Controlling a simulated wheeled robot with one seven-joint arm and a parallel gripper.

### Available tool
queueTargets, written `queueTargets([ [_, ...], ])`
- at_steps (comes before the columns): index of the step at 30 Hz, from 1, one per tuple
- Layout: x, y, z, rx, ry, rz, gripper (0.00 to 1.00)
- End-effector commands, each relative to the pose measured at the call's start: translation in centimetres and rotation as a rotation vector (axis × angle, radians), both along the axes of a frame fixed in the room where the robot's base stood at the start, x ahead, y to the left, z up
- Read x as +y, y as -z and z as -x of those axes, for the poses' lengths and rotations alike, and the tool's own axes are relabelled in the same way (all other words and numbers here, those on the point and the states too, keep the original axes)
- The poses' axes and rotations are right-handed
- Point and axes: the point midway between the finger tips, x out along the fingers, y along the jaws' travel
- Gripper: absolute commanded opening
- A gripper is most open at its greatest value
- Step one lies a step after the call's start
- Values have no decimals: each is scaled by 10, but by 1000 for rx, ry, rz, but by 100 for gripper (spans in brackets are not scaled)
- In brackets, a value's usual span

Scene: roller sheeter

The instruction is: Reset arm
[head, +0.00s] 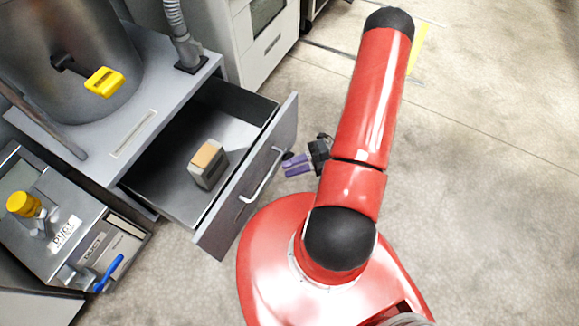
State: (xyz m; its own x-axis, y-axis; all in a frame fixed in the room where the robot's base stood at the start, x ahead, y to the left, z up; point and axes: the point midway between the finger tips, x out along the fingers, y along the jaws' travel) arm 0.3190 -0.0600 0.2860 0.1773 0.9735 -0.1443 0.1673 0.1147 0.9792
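My gripper (290,166) shows in the head view as a dark body with two purple fingers, left of my red arm. It points left at the front of an open grey drawer (238,203), beside the upper end of the drawer's metal handle (263,177). The two fingers look close together. The gap between them is too small to judge, and I see nothing clearly held. Whether the fingers touch the handle or drawer front cannot be told. My arm hides part of the wrist.
A small grey box with an orange-tan top (207,163) stands in the drawer. The drawer juts out from a grey cabinet (136,134) that bears a large metal drum (60,40). A machine with a blue lever (110,273) is at lower left. Floor (490,190) on the right is clear.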

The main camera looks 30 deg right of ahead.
Motion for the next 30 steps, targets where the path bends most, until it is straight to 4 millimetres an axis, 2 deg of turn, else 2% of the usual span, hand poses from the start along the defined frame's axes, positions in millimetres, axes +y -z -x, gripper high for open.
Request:
queueTargets([
  [10, 0, 0, 0, -2, -1, 0, 32],
  [14, 0, -11, -3, -53, -40, 33, 32],
  [17, 1, -33, -9, -172, -136, 103, 32],
  [20, 4, -65, -15, -354, -283, 201, 32],
  [30, 23, -171, -17, -1038, -885, 482, 32],
])
